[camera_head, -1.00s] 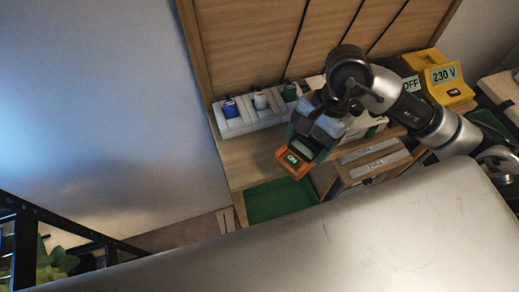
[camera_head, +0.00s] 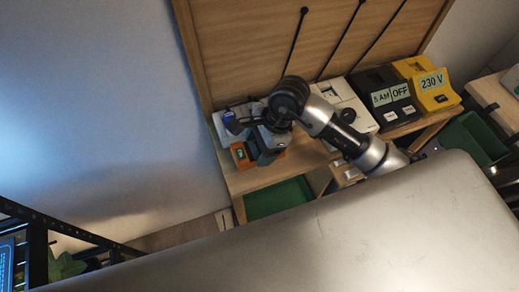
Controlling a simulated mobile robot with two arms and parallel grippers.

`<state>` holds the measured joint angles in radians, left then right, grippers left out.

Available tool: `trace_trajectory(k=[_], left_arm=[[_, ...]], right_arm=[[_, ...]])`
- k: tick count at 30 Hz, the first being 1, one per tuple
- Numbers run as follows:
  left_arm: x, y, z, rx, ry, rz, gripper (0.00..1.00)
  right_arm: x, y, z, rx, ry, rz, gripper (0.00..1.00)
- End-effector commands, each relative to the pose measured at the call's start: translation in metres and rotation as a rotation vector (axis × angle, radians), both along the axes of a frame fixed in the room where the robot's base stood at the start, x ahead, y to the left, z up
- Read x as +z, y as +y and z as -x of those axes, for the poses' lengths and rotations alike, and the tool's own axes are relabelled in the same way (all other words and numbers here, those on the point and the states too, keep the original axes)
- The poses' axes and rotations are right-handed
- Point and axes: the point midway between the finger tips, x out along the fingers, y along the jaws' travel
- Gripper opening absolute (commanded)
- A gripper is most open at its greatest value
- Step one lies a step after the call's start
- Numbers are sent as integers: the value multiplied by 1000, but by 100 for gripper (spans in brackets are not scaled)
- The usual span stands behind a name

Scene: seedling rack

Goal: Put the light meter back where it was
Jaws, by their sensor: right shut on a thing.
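The light meter (camera_head: 239,154) is an orange device with a small green-lit display. It shows at the left part of the wooden shelf, just in front of the white holder. My right gripper (camera_head: 254,150) is shut on it, and the gripper and wrist hide much of it. I cannot tell whether the meter touches the shelf or hangs just above it. My left gripper is not in view.
The white holder (camera_head: 219,128) with a blue-capped bottle (camera_head: 229,117) is partly hidden by my arm. A white device (camera_head: 345,105), a black box (camera_head: 385,100) and a yellow 230 V box (camera_head: 427,85) stand to the right. A green bin (camera_head: 280,197) sits below the shelf.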

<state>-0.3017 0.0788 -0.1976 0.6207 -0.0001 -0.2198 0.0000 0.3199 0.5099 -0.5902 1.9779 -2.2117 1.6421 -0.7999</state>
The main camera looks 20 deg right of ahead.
Motion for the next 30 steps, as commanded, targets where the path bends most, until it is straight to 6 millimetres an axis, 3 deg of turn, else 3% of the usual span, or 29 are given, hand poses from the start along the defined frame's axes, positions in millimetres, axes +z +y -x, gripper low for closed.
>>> trace_trajectory(k=[9,21,22,26,30], left_arm=[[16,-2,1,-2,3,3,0],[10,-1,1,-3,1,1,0],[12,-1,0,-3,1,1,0],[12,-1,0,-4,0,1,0],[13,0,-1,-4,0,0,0]], right_arm=[[-37,1,0,-2,2,-2,34],[-45,0,-1,0,-2,0,34],[-44,0,-1,0,-1,1,74],[-43,0,-1,0,0,0,94],[-43,0,-1,0,0,0,95]])
